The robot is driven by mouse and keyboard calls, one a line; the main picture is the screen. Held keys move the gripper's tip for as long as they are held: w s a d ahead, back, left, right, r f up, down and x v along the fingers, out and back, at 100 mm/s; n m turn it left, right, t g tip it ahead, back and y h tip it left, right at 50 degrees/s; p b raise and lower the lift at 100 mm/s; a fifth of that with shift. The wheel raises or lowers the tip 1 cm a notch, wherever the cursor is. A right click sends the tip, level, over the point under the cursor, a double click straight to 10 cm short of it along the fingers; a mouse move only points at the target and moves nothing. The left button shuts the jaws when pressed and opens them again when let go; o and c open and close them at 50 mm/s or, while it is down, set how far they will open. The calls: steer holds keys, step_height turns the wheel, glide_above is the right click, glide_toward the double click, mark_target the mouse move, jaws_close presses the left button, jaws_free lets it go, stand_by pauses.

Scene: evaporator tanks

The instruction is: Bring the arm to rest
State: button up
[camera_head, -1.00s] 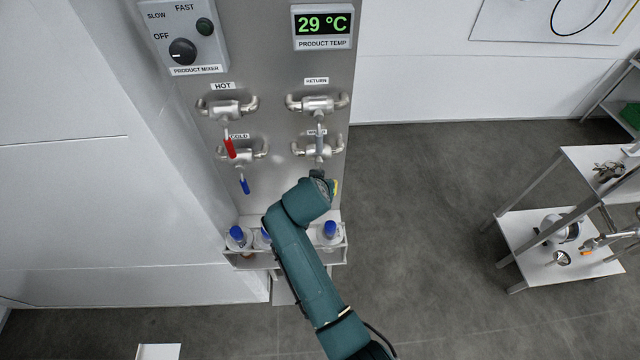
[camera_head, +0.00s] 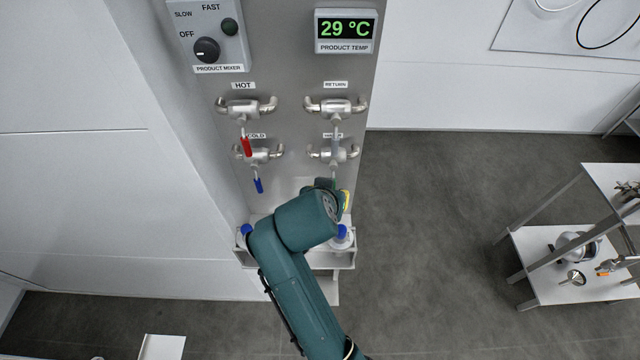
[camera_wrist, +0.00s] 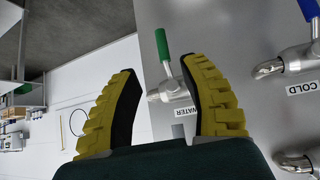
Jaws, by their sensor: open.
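My gripper (camera_wrist: 150,95) shows in the wrist view as two yellow ridged fingers with black inner pads, spread apart and with nothing between their pads. Beyond them is the grey valve panel (camera_wrist: 225,30) with a green-handled valve (camera_wrist: 163,50) labelled WATER. In the head view my green arm reaches up in front of the panel's lower part. Most of my gripper is hidden there behind the arm; a bit of yellow (camera_head: 346,200) shows at its right side.
Red-handled (camera_head: 246,146) and blue-handled (camera_head: 258,185) valves hang on the panel left of my arm. A rack (camera_head: 335,262) with blue-capped bottles is partly hidden behind the arm. A white shelf table (camera_head: 570,265) holds metal items at right. Open floor (camera_head: 430,220) lies between.

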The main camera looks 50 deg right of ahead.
stand_by(0.3)
steer(key=w+a+r+n+t+y, duration=0.1)
steer(key=w+a+r+n+t, duration=0.3)
steer(key=a+r, duration=0.4)
steer(key=w+a+r+n+t+y, duration=0.1)
steer(key=w+a+r+t+y, duration=0.1)
steer(key=w+a+r+t, duration=0.55)
steer(key=s+a+r+n+t+y, duration=0.2)
steer(key=s+a+r+n+t, duration=0.3)
steer(key=r, duration=0.4)
steer(key=s+a+r+n+t+y, duration=0.2)
steer(key=s+a+r+n+y, duration=0.1)
steer(key=s+a+r, duration=0.5)
step_height(320, 180, up, 13)
steer(key=w+d+p, duration=0.1)
steer(key=d+p, duration=0.1)
steer(key=p, duration=1)
steer(key=shift+w+d+m+p, duration=0.2)
steer(key=shift+w+m+p, duration=0.1)
steer(key=shift+m, duration=0.1)
steer(key=shift+r, duration=0.1)
